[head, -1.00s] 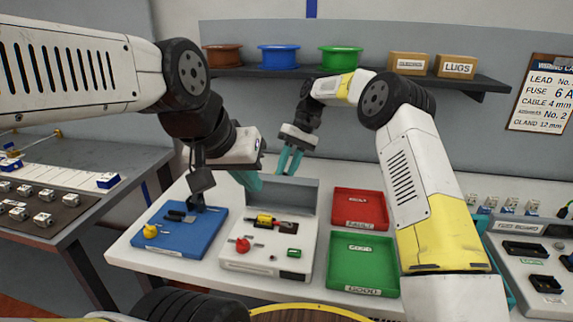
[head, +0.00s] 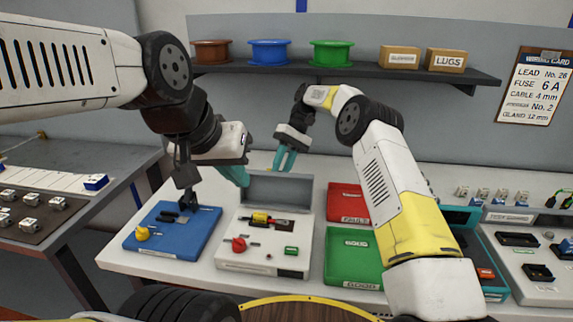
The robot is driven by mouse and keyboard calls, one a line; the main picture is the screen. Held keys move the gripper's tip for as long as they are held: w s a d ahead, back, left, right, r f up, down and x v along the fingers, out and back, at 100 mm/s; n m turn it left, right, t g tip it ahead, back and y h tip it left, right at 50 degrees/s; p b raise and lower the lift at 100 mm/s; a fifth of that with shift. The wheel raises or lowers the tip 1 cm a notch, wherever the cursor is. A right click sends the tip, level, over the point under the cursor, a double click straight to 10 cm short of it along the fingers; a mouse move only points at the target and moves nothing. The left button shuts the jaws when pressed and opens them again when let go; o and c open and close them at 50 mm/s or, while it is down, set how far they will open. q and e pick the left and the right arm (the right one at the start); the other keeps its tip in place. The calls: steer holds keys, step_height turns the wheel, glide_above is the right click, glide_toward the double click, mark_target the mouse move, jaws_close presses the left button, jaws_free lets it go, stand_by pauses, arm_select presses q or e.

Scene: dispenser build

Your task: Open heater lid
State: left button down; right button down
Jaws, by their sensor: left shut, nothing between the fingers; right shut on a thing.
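The heater (head: 262,262) is a white box with a red knob, a green button and a yellow-and-red piece in its top. Its grey lid (head: 285,190) stands upright at the back edge, open. My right gripper (head: 284,160) is shut at the lid's upper edge, seemingly on the lid; the contact itself is too small to make out. My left gripper (head: 236,175) is shut and empty, close to the lid's left edge and above the heater's back left corner.
A blue tray (head: 140,238) with small parts lies left of the heater. A red tray (head: 345,195) and a green tray (head: 345,270) lie to its right, partly behind my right arm. A shelf (head: 340,76) with spools and boxes hangs behind.

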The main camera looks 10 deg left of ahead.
steer(key=shift+w+d+f, duration=0.25)
steer(key=shift+d+f, duration=0.2)
steer(key=shift+f, duration=0.1)
steer(key=c, duration=1.2)
jaws_free()
steer(key=shift+w, duration=0.15)
steer(key=shift+o, duration=0.2)
steer(key=shift+a+r, duration=0.2)
steer(key=shift+r, duration=0.1)
